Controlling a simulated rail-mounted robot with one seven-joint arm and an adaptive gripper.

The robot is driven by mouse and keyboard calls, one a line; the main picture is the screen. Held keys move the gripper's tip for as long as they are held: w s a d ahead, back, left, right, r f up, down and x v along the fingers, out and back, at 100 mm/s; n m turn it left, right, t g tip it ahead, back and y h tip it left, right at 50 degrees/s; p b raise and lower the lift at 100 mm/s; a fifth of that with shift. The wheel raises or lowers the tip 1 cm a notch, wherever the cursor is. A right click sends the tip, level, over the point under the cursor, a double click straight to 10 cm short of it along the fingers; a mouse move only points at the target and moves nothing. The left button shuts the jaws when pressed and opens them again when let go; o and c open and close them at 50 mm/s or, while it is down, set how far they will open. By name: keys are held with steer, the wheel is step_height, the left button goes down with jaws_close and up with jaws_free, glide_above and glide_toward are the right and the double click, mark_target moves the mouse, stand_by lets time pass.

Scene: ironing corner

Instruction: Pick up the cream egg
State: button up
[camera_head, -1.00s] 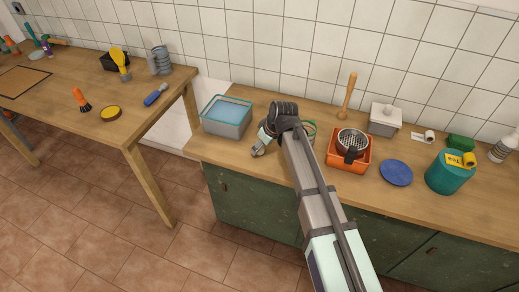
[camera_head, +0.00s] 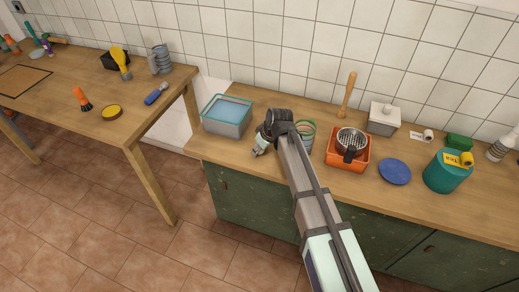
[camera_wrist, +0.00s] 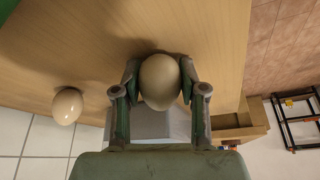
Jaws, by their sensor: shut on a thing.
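A cream egg (camera_wrist: 160,82) sits between the two fingers of my gripper (camera_wrist: 160,88) in the wrist view. The fingers are shut on its sides. Its far side is hidden, and I cannot tell whether it clears the counter (camera_wrist: 70,50). A second pale, cream-coloured egg (camera_wrist: 68,106) lies apart from the gripper, near the tiled wall. In the head view my gripper (camera_head: 259,149) is low over the counter, just right of the teal-rimmed basket, and the held egg is not clear there.
The basket (camera_head: 227,118) stands left of my gripper. A green coil (camera_head: 307,131), an orange tray (camera_head: 347,160) with a metal strainer, a blue disc (camera_head: 395,171) and a teal canister (camera_head: 445,174) stand to the right. The counter's front strip is mostly clear.

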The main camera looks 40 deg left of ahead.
steer(key=shift+r, duration=0.1)
step_height(320, 180, up, 19)
steer(key=b, duration=0.4)
steer(key=w+a+r+p, duration=0.1)
steer(key=w+a+r, duration=0.15)
steer(key=a, duration=0.55)
steer(key=w+a+f+b, duration=0.1)
steer(key=w+a+f, duration=0.2)
steer(key=a+f, duration=0.5)
steer(key=shift+w+b, duration=0.2)
steer(key=shift+b, duration=0.15)
stand_by(0.5)
steer(key=shift+f+b, duration=1.3)
steer(key=shift+f, duration=2.8)
steer(key=shift+f, duration=0.7)
